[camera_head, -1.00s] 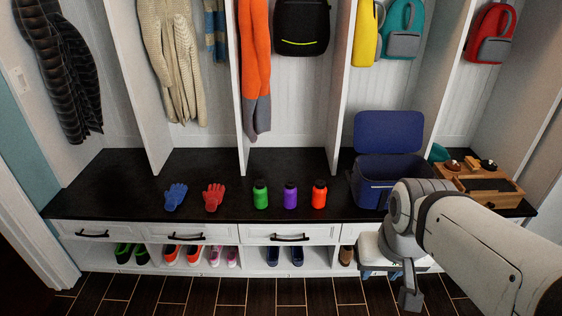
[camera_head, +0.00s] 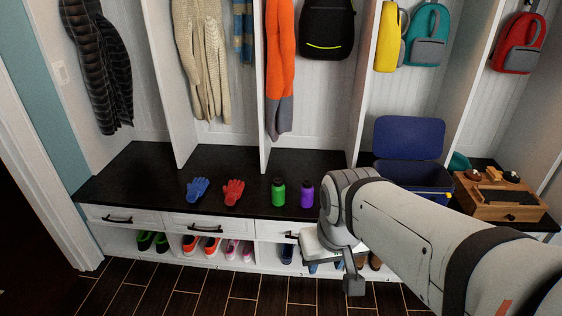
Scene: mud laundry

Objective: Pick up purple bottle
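The purple bottle (camera_head: 307,193) stands upright on the black bench top, with a dark cap. It is just right of the green bottle (camera_head: 278,191) and left of my arm's bulky joint. The orange bottle cannot be seen now; my arm covers the area to the right of the purple bottle. The end of my arm, with my gripper (camera_head: 353,284), hangs low in front of the bench, below and right of the purple bottle. Its fingers are too small and dark to read, and nothing is clearly seen held in it.
A blue glove (camera_head: 197,189) and a red glove (camera_head: 233,191) lie left of the bottles on the bench (camera_head: 130,173). An open blue cooler (camera_head: 408,138) and a wooden box (camera_head: 501,202) are at right, partly behind my arm. Shoes sit in cubbies below; the floor in front is clear.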

